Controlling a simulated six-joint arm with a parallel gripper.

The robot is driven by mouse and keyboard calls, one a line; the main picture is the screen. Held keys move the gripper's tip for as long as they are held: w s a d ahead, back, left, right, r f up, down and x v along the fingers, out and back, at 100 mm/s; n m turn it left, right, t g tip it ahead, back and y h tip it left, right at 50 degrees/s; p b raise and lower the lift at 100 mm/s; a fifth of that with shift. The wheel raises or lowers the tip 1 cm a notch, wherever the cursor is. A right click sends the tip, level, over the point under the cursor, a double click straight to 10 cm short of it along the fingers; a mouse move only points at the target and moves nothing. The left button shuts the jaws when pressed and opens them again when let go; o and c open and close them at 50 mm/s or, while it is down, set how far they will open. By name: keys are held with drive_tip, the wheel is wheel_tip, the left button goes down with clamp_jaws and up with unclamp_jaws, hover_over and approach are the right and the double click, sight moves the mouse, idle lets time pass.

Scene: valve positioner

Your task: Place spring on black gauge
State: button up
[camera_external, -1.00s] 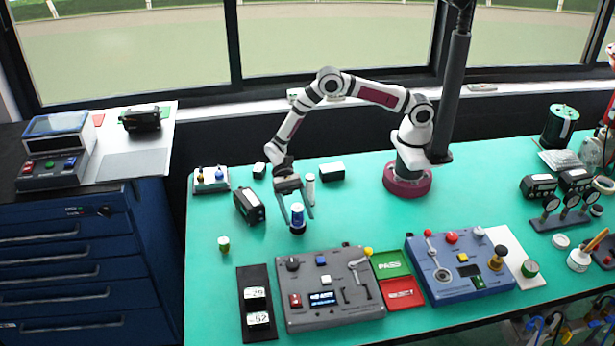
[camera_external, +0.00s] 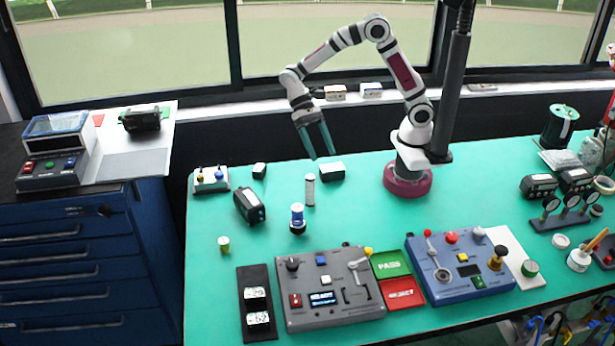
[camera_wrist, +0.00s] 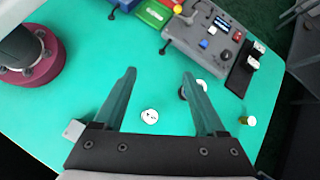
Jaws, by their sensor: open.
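A blue cylinder with a pale top, apparently the spring (camera_external: 298,212), stands upright on a round black base, apparently the black gauge (camera_external: 298,229), near the middle of the table. Coils are too small to make out. In the wrist view the black base (camera_wrist: 184,92) is partly hidden behind the right finger. My gripper (camera_external: 322,156) is open and empty, raised behind and to the right of the blue cylinder, clear of it. Its two dark green fingers are spread wide in the wrist view (camera_wrist: 159,73).
A pale upright cylinder (camera_external: 310,190) stands just behind the blue one. A black box-shaped device (camera_external: 250,205) lies to its left, a small green-and-yellow cylinder (camera_external: 224,244) nearer the front left. Grey (camera_external: 330,290) and blue (camera_external: 460,265) control panels fill the front.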

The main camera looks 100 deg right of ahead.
drive_tip(key=s+d+n+t+h, duration=0.1)
drive_tip(key=s+d+n+h, duration=0.1)
drive_tip(key=s, duration=0.8)
drive_tip(key=s+d+r+n+t+h, duration=0.1)
drive_tip(key=s+n+h, duration=0.3)
drive_tip(key=s, duration=0.5)
drive_tip(key=shift+s+d+r+t+h, duration=0.2)
drive_tip(key=shift+s+d+t+h, duration=0.1)
drive_tip(key=shift+s+d+t, duration=0.25)
